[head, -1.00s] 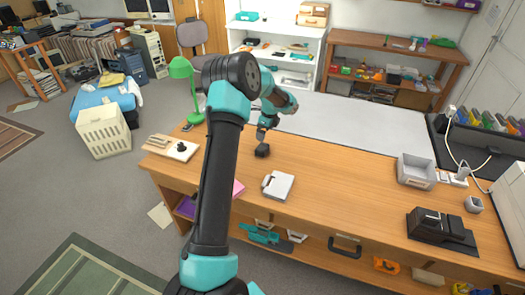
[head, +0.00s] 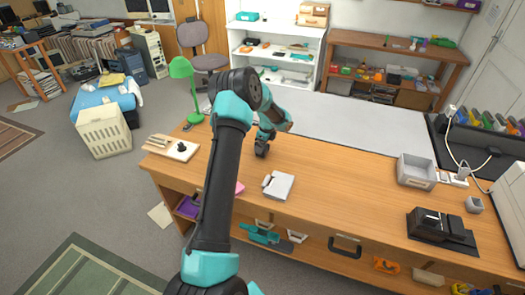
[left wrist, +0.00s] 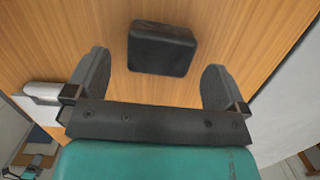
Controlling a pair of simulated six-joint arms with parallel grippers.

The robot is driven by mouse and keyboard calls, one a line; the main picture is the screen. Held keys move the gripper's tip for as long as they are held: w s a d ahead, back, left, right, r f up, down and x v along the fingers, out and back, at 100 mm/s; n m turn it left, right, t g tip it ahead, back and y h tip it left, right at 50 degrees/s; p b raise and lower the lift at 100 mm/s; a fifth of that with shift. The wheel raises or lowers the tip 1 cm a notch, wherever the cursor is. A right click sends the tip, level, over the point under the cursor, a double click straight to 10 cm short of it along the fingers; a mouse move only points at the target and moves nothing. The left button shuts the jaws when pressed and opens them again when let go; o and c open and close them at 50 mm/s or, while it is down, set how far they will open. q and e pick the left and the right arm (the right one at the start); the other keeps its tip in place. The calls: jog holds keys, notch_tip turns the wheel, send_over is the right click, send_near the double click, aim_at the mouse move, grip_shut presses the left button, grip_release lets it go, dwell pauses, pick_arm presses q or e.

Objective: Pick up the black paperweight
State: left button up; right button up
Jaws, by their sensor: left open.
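The black paperweight (left wrist: 162,50) is a dark block with rounded edges. In the left wrist view it lies on the wooden desk, in line with the gap between my left gripper's fingers. In the head view the paperweight (head: 261,152) is small and partly covered by my left gripper (head: 264,141), which is directly at it. My left gripper (left wrist: 158,68) is open, with one finger on each side of the gap. I see no finger touching the block. The exact height of the fingertips above the desk is unclear. My right gripper is not in view.
A grey tray (head: 415,172) and a black device (head: 440,231) stand at the right. The desk's middle is clear.

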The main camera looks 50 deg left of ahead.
pick_arm(q)
jog(key=shift+a+f, duration=0.15)
jog(key=shift+f, duration=0.75)
jog(key=shift+a+f, duration=0.15)
jog(key=shift+f, duration=0.75)
jog(key=shift+c, duration=0.5)
jog(key=c, duration=1)
